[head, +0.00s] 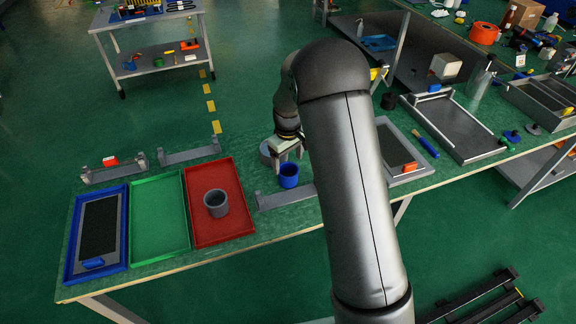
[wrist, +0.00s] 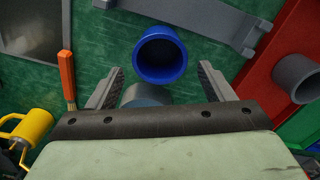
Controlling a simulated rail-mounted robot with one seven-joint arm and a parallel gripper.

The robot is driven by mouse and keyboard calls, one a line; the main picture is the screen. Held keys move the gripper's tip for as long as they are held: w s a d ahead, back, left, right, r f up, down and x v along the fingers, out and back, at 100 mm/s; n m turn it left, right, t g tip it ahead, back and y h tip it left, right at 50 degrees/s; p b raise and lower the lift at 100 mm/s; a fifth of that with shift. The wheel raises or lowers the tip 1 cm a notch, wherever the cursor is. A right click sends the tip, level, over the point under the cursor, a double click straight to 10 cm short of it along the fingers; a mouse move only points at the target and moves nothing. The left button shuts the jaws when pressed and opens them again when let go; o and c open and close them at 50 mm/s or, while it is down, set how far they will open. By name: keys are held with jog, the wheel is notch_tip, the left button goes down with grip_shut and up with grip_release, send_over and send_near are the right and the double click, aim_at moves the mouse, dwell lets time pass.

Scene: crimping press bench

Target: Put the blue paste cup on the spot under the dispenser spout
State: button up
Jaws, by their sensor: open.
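The blue paste cup (head: 289,176) stands upright on the green bench top. In the wrist view the blue cup (wrist: 160,74) shows its open mouth, just beyond and between the fingertips. My gripper (head: 288,158) is open and empty, pointing down close to the cup on its far side. A grey round thing (head: 267,150) is beside the gripper. A grey-blue round thing (wrist: 147,94) shows between the fingers in the wrist view, partly hidden by the gripper body. I cannot make out the dispenser spout or the spot under it.
A red tray (head: 233,237) with a grey cup (head: 216,203), a green tray (head: 160,249) and a blue tray (head: 68,270) lie left. A grey bracket (head: 272,201) is close to the blue cup. A grey tray (head: 386,140) lies right, partly behind my arm.

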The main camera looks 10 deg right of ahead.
notch_tip(320, 180, up, 9)
jog(key=s+d+r+m, duration=0.1)
jog(key=s+r, duration=0.2)
jog(key=s, duration=0.6)
jog(key=s+r+m, duration=0.2)
jog(key=s+r, duration=0.2)
jog(key=s, duration=0.5)
jog(key=shift+d+m+b, duration=0.3)
jog(key=shift+d+b, duration=0.05)
jog(key=shift+b, duration=0.05)
jog(key=shift+o, duration=0.5)
jog(key=s+f+m, duration=0.2)
jog(key=s, duration=1.2)
jog(key=shift+s+d+m+t, duration=0.3)
jog(key=shift+s+d, duration=0.05)
jog(key=shift+s, duration=0.05)
jog(key=shift+w, duration=0.1)
